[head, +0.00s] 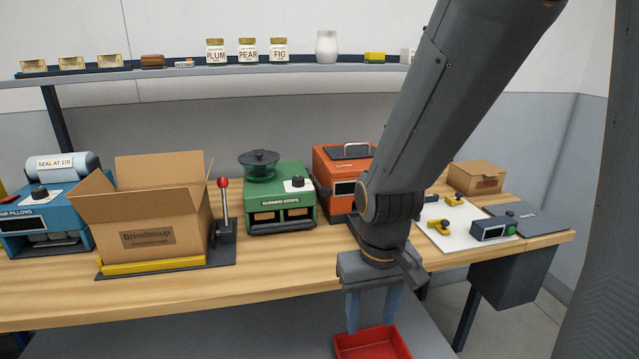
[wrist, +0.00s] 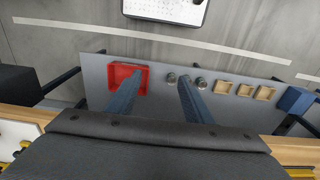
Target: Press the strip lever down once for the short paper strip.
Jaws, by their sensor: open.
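The green machine labelled gummed strips (head: 280,197) stands on the bench, with a black knob on its front and dark openings below. A lever with a red ball knob (head: 223,183) stands upright to its left, between it and the open carton. I cannot tell which machine this lever belongs to. No paper strip can be made out. My gripper (head: 374,322) points down in front of the bench edge, right of the green machine and apart from it. Its fingers are apart and empty, and they also show in the wrist view (wrist: 160,78).
An open carton (head: 150,232) stands on a dark plate with a yellow bar. An orange machine (head: 335,165) is partly behind my arm. A red tray (head: 372,345) lies below my gripper on a lower shelf. A blue machine (head: 40,222) stands far left. Bare wood runs along the front.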

